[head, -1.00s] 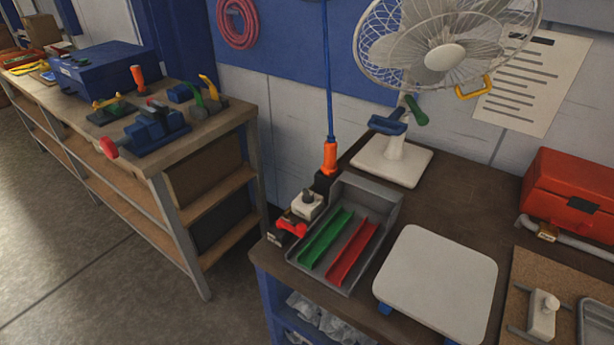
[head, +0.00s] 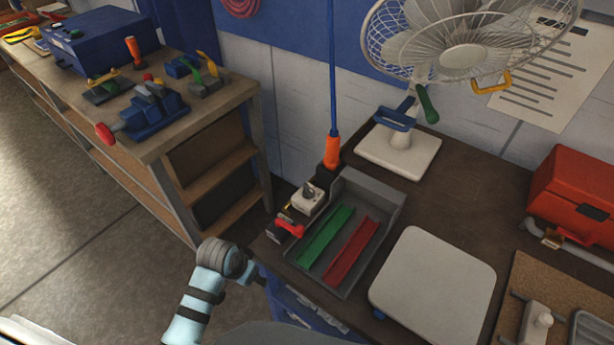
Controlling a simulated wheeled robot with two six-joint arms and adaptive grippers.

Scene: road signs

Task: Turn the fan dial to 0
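The white fan (head: 462,50) stands on a square white base (head: 398,155) at the back of the dark bench. Its stem carries a blue handle (head: 395,118) and a green handle (head: 428,103), and a yellow handle (head: 491,82) shows below the cage. A small white box with a dark knob (head: 308,194) sits left of the grey tray; it may be the dial, but its marks are too small to read. My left arm rises at lower left, ending in a dark part near the bench's front-left corner. No fingertips can be made out there. My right gripper is out of view.
A grey tray (head: 386,188) holds green and red channels. A red clamp-like piece (head: 290,226) lies beside it. A white plate (head: 435,285) and a red toolbox (head: 574,195) stand to the right.

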